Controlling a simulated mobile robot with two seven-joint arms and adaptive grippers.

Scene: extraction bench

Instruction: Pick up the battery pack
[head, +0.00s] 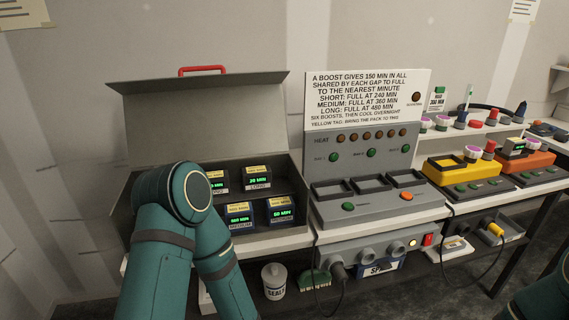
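Several battery packs with yellow tops and green displays stand in the open grey case (125,212) on the left. At the back right is a LONG pack (258,180), its display seeming to read 20 MIN. In front are a MEDIUM pack (239,215) with an unclear reading and another pack (281,212) reading 50 MIN, its label apparently MEDIUM. A further pack (218,183) at the back left is partly hidden by my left arm. My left arm bends in front of the case; its gripper is out of view. Only a bit of my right arm shows at bottom right.
A grey charger (385,208) with three empty-looking bays stands right of the case, under a rules sign (366,95). Yellow (463,168) and orange (527,165) units stand further right. A SEALS tub (274,282) and green brush (315,281) are below the bench.

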